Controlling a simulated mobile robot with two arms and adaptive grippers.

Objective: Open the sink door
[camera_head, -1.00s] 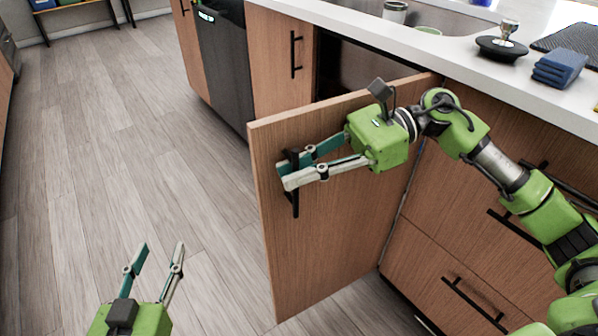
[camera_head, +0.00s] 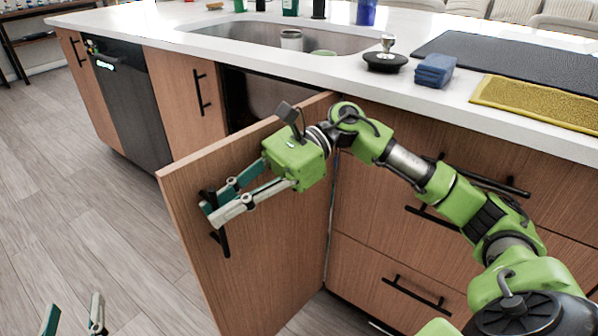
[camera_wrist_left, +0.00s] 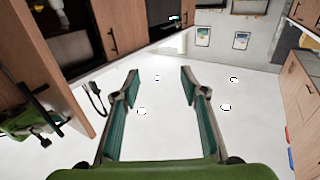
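The sink door (camera_head: 270,240) is a wooden cabinet door standing swung out from the island, hinged on its right side. Its black handle (camera_head: 222,241) is near the free left edge. My right gripper (camera_head: 207,206) is at the handle, its fingertips closed around the bar; the contact is partly hidden. Behind the door is the dark opening (camera_head: 262,98) under the sink. My left gripper (camera_head: 72,318) is at the bottom left of the head view, apart from the door. In the left wrist view, its fingers (camera_wrist_left: 160,80) are spread with nothing between them.
The sink (camera_head: 270,33) is in the white counter above. A black dishwasher (camera_head: 130,105) and a handled wooden cabinet (camera_head: 185,95) stand left of the opening. Drawers (camera_head: 385,260) lie right of the hinge. The grey floor (camera_head: 60,210) left of the door is clear.

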